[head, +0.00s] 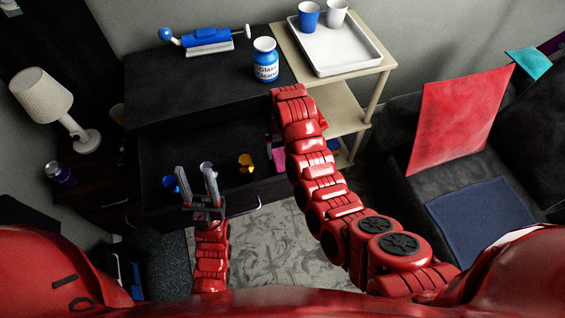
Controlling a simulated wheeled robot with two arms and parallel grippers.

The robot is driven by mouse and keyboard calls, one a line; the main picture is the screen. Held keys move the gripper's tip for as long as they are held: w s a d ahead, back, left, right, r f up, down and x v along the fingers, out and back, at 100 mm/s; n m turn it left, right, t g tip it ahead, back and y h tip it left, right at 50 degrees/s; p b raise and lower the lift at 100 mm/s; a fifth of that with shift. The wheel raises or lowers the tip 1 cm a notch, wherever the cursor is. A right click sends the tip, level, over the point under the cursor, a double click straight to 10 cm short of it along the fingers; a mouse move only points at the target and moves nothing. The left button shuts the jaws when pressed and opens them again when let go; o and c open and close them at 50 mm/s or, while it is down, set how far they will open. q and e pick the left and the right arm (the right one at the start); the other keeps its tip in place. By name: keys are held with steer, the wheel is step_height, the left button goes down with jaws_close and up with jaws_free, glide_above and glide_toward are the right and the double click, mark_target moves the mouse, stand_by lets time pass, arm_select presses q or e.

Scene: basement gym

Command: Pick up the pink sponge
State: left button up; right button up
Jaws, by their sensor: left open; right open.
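A pink sponge (279,158) shows only in part, at the right end of the open dark drawer (155,150). My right arm covers its right side. My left gripper (195,169) is open, with its two fingers apart over the front part of the drawer, well to the left of the sponge. It seems to hold nothing. My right arm reaches up past the sponge to the cabinet's front edge. Its wrist bends away there, and its gripper fingers are hidden behind the arm, so I cannot see how they stand to the sponge.
A yellow item (246,162) and a blue item (170,184) lie in the drawer. A glass cleaner jar (265,62) stands on the cabinet top near my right wrist. A wooden shelf with a white tray (334,52) is to the right. A lamp (45,98) is at left.

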mark_target(282, 158)
steer(key=shift+f+p, duration=0.3)
steer(key=shift+f, duration=0.05)
steer(key=f+p, duration=0.1)
steer(key=f, duration=0.2)
steer(key=shift+a+f, duration=0.1)
steer(key=shift+a, duration=0.1)
steer(key=shift+f, duration=0.7)
steer(key=c, duration=1.2)
steer(key=shift+c, duration=0.2)
